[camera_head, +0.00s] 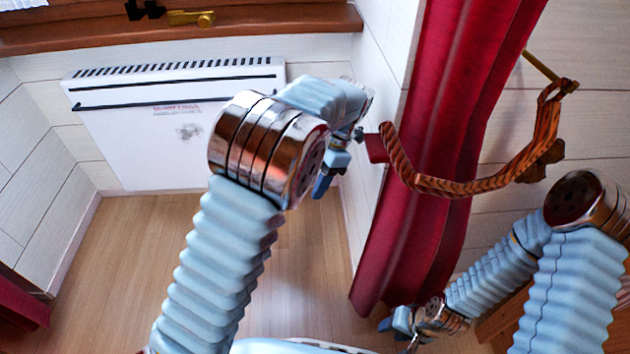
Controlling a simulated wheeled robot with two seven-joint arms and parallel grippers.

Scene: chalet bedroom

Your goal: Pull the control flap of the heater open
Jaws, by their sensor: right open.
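The white heater (140,145) is mounted on the wall below the window sill, at the left of the head view. It has a slotted top grille, a long dark slot and a small red label. I cannot make out its control flap; my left arm covers part of the heater's right side. My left gripper (328,180) hangs to the right of the heater, apart from it, near the side wall. Its jaw opening cannot be judged from this angle. My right gripper (399,333) is open, low near the bottom of the red curtain, far from the heater.
The red curtain (440,130) hangs right of centre, with a braided tieback (455,186) around it on a brass hook. A wooden sill (200,46) runs above the heater. The wooden floor (130,240) before the heater looks clear. Another red cloth (18,305) shows at lower left.

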